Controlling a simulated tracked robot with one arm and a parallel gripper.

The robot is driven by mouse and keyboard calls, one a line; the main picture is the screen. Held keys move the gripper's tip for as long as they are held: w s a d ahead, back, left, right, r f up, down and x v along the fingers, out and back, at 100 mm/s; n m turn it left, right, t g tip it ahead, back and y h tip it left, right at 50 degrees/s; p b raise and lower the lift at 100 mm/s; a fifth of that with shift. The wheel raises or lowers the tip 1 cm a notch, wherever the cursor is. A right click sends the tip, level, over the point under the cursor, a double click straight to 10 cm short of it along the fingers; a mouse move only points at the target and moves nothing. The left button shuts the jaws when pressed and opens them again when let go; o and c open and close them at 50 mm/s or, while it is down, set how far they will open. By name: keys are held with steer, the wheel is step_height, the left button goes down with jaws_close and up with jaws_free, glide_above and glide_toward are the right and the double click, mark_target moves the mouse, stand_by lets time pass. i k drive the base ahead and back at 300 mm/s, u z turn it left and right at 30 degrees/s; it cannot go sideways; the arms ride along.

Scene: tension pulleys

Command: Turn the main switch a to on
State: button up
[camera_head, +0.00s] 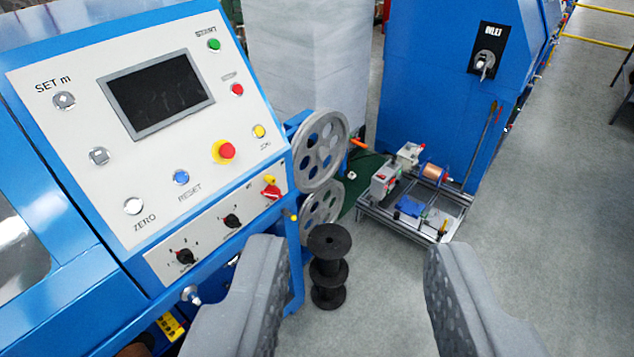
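A red rotary switch on a yellow base (270,190) sits at the right end of the lower strip of the control panel (75,120). Its label is too small to read. Another rotary switch with a metal handle on a black plate (487,62) is on the blue cabinet at the back right. I cannot tell which is main switch a. My gripper (355,245) is open and empty, its two grey fingers wide apart at the bottom. The left finger is below the red switch in the picture, and no contact with it is visible.
The panel has a dark screen (156,94), two black knobs and several buttons, including a red emergency stop (225,151). Grey pulleys (322,150), black spools (329,264) and a low metal frame with devices (415,212) stand beyond. Grey floor is free at right.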

mark_target(272, 192)
steer(key=z, duration=0.25)
steer(key=i, duration=1.35)
steer(key=u, duration=0.3)
